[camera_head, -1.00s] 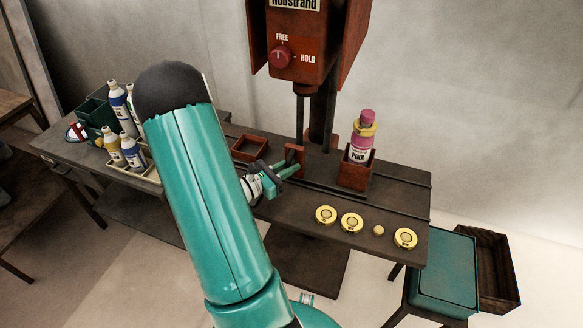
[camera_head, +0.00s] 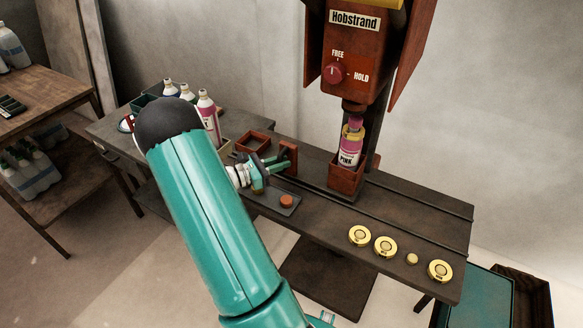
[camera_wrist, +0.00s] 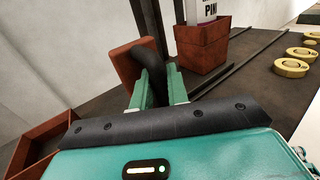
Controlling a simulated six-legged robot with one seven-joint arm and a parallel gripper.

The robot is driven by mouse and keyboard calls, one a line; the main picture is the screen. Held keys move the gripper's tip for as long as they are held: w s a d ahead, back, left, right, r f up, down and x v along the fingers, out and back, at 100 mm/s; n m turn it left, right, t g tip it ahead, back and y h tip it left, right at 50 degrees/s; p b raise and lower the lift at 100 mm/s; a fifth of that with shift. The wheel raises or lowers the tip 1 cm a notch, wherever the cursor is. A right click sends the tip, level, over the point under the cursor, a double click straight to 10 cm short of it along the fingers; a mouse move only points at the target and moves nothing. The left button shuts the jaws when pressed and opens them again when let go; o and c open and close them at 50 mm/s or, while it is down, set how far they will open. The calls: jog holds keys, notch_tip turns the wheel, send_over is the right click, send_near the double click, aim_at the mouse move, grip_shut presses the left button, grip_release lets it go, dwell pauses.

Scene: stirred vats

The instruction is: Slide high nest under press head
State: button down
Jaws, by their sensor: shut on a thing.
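The red-brown nest (camera_head: 344,178) stands on the dark bench with a pink bottle (camera_head: 350,150) upright in it, labelled PINK. The bottle has a yellow collar and sits beneath the red press head (camera_head: 350,50); its top is close to the ram, and I cannot tell if they touch. The nest also shows in the wrist view (camera_wrist: 201,46). My gripper (camera_head: 279,164) is left of the nest, its green fingers (camera_wrist: 160,88) shut on a dark curved handle (camera_wrist: 150,62) beside an orange-red plate (camera_wrist: 132,66). The link from plate to nest is unclear.
A knob (camera_head: 334,73) marked FREE and HOLD is on the press. Several yellow discs (camera_head: 385,246) lie at the bench front right. An empty red tray (camera_head: 253,142) is behind my gripper; a dark pad (camera_head: 270,207) with an orange button is in front. Rails run rightward.

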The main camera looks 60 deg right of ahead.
jog(key=shift+w, duration=0.75)
jog(key=shift+w+r, duration=0.1)
jog(key=shift+w, duration=0.05)
jog(key=c, duration=1.7)
grip_release()
jog(key=shift+w, duration=0.1)
jog(key=shift+s, duration=0.2)
jog(key=v, duration=1.3)
jog(key=shift+w+a, duration=0.25)
jog(key=shift+a, duration=0.05)
